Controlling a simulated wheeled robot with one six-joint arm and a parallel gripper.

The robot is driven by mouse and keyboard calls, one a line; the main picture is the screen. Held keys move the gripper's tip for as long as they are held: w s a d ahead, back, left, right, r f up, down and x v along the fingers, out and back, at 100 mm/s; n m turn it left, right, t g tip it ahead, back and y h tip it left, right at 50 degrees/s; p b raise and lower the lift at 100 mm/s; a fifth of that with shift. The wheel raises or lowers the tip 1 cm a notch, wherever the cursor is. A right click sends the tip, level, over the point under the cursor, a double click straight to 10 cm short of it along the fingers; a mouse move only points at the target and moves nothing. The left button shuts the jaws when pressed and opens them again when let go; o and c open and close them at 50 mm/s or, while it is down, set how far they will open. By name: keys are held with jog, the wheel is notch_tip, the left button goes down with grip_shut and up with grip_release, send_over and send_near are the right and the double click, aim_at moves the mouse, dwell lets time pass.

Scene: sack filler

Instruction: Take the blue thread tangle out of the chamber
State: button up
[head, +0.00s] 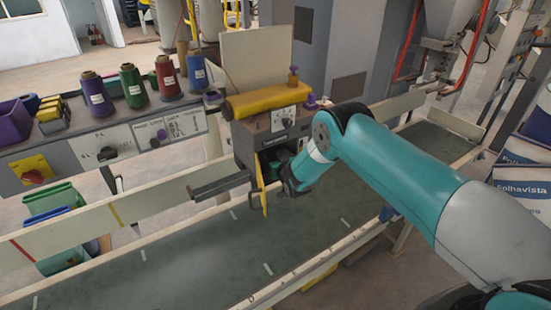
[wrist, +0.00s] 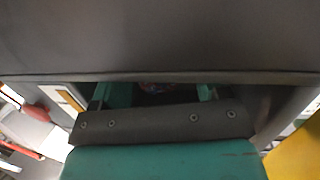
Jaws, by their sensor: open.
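The chamber (head: 268,143) is the dark opening in the front of the grey sewing head. Its yellow door (head: 264,194) hangs open below and to the left of my gripper (head: 279,161), which reaches into the opening. In the wrist view my gripper (wrist: 157,93) has its two teal fingers apart, under the dark upper edge of the housing (wrist: 160,40). A small, dim, mottled patch with reddish and bluish tones shows between the fingers. I cannot tell whether it is the blue thread tangle or whether a finger touches it. No clear tangle shows in the head view.
A yellow cover (head: 265,100) with purple knobs tops the housing. A grey arm (head: 221,184) juts out at its left. Thread cones (head: 131,87) stand on the left shelf. The green conveyor (head: 185,265) below is clear; rails run along both sides.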

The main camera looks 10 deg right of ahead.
jog(key=c, duration=0.9)
jog(key=shift+c, duration=0.3)
